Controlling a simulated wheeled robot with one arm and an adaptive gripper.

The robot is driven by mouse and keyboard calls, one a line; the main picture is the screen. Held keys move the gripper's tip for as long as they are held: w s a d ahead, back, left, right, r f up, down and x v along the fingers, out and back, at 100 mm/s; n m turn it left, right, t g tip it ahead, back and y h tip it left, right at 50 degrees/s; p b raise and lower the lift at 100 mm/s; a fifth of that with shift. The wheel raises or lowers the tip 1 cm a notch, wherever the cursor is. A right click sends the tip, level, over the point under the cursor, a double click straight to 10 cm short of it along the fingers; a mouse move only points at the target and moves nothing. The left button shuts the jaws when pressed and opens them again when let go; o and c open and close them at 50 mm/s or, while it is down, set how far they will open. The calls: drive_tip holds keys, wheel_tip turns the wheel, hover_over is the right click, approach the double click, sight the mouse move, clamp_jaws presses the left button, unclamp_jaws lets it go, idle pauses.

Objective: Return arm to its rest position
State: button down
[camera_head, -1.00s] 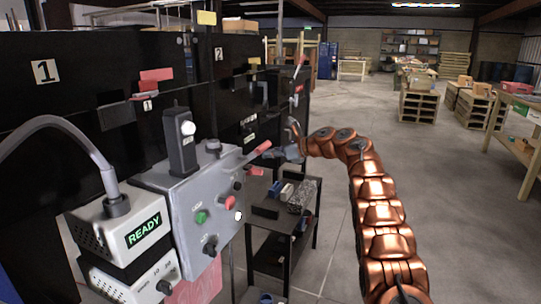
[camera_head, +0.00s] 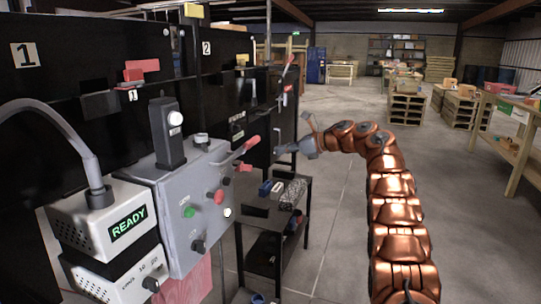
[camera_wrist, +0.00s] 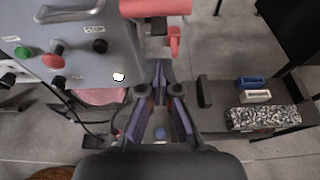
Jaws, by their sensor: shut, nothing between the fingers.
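My copper-coloured segmented arm rises from the lower right of the head view and bends left at its top. My gripper (camera_head: 281,149) is at its end, beside the red-handled lever (camera_head: 245,145) of the grey control box (camera_head: 180,220). A small gap seems to lie between them, though depth is hard to judge. In the wrist view my gripper (camera_wrist: 158,66) has its two dark fingers converging at their tips, with nothing between them. The red handle (camera_wrist: 155,7) is just ahead of the fingertips there.
A black cart (camera_head: 262,222) stands below my gripper, carrying a blue block, a white block and a speckled block (camera_head: 292,194). The READY unit (camera_head: 128,226) is at lower left, before black panels. Open concrete floor lies ahead; a wooden table (camera_head: 513,150) stands at right.

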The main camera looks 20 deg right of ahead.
drive_tip(key=shift+s+d+r, duration=0.2)
drive_tip(key=shift+s+d, duration=0.1)
